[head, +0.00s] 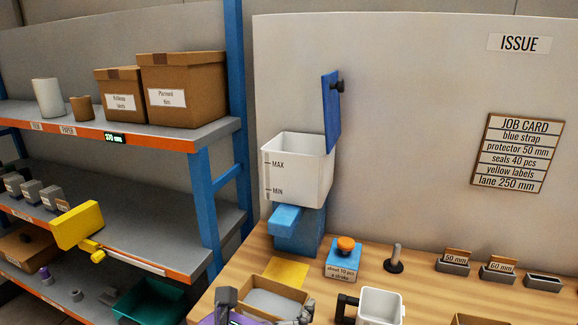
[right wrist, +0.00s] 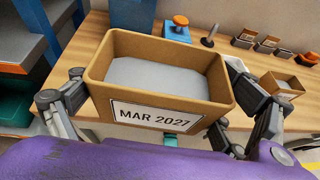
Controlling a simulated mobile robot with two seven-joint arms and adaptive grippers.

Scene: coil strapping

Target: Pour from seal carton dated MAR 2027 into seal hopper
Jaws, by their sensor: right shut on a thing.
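The carton (right wrist: 150,115) labelled MAR 2027 is an open brown box with a flat grey fill inside. It is upright, and my right gripper (right wrist: 155,100) is shut on it, with fingers on both sides. In the head view the carton (head: 289,283) shows at the bottom edge, partly cut off, between the fingers of my right gripper (head: 266,306). The seal hopper (head: 293,180) is a white bin with MAX and MIN marks on a blue base, behind the carton and higher. Its blue lid (head: 332,112) stands open. Its bottom is hidden. My left gripper is not in view.
A blue dispenser with an orange knob (head: 346,245) and a grey peg (head: 395,258) stand right of the hopper. A white mug (head: 380,305) is close to the carton's right. A yellow mat (head: 286,272) lies before the hopper. Shelves (head: 175,140) stand left.

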